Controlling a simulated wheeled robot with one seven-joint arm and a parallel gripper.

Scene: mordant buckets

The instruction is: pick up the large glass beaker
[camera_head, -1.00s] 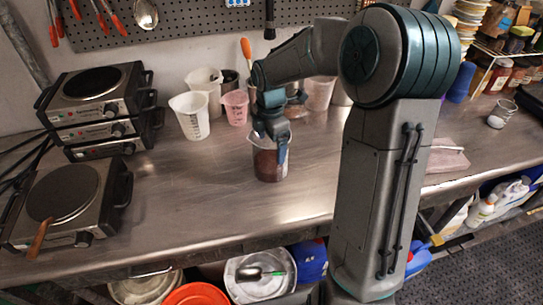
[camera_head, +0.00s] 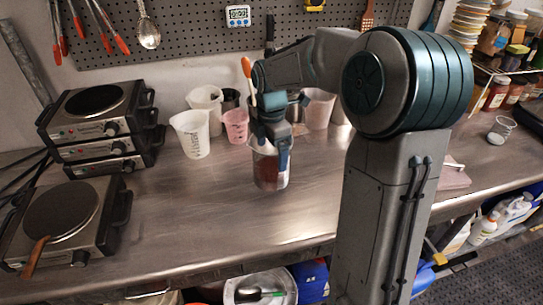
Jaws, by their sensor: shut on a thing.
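The large glass beaker (camera_head: 268,172) is clear and has dark red contents in its lower part. It is upright near the middle of the steel counter. My gripper (camera_head: 272,145) comes down on it from above and is shut on its upper part. The beaker's base looks a little above the counter top, with a faint darker patch below it. My gripper's fingers and wrist hide part of the beaker's rim.
White plastic jugs (camera_head: 191,134) and a pink measuring cup (camera_head: 236,126) stand behind and left. Stacked hot plates (camera_head: 100,118) and a single hot plate (camera_head: 62,214) are on the left. The steel counter (camera_head: 190,220) is clear in front. A small glass (camera_head: 500,130) stands far right.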

